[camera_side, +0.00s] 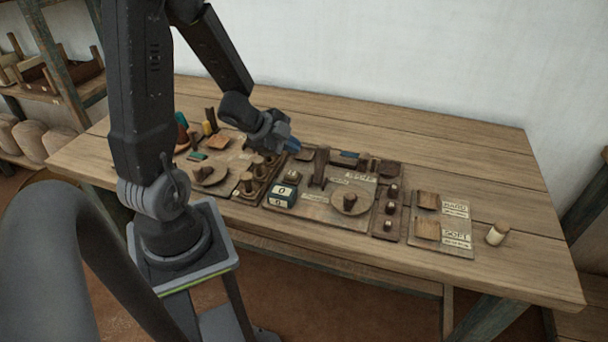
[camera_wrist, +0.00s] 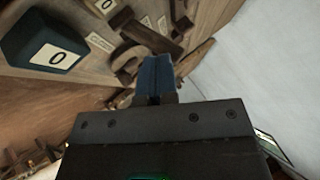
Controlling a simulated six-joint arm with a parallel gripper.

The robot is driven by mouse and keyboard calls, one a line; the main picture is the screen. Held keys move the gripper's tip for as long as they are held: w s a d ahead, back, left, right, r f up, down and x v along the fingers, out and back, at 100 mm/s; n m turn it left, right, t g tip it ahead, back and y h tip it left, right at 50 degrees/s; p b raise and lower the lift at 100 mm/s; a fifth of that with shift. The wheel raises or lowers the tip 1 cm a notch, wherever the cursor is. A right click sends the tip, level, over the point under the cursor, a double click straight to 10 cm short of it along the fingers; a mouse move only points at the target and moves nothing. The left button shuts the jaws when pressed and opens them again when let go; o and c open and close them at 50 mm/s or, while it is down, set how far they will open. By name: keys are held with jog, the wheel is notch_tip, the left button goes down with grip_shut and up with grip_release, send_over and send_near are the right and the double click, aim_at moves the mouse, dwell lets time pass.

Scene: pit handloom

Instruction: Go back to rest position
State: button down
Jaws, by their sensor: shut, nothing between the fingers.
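My gripper (camera_side: 292,146) is in the side view, above the back middle of the wooden table (camera_side: 430,125). Its blue fingers are shut with nothing between them. The fingers (camera_wrist: 156,80) also show in the wrist view, pressed together. They point toward the boards and appear apart from the things on them. A dark blue counter box marked 0 (camera_side: 282,195) stands on the middle board. It is large at the upper left of the wrist view (camera_wrist: 48,45).
A left board holds a round disc (camera_side: 209,175) and several knobs. The middle board has an upright lever (camera_side: 319,167) and a dial (camera_side: 350,203). A HARD/SOFT board (camera_side: 456,244) and a pale-based cylinder (camera_side: 497,233) are at the right. The table's back right is clear.

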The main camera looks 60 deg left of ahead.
jog(key=d+r+n+y, duration=0.4)
jog(key=r+n+y, duration=0.25)
jog(key=r, duration=0.55)
jog(key=s+d+r+n+g+h, duration=0.3)
jog(key=s+d, duration=0.7)
jog(key=d, duration=0.4)
notch_tip(320, 180, up, 2)
jog(key=shift+r+n+g+h, duration=0.1)
jog(key=shift+n+g+h, duration=0.2)
jog(key=shift+n+h, duration=0.6)
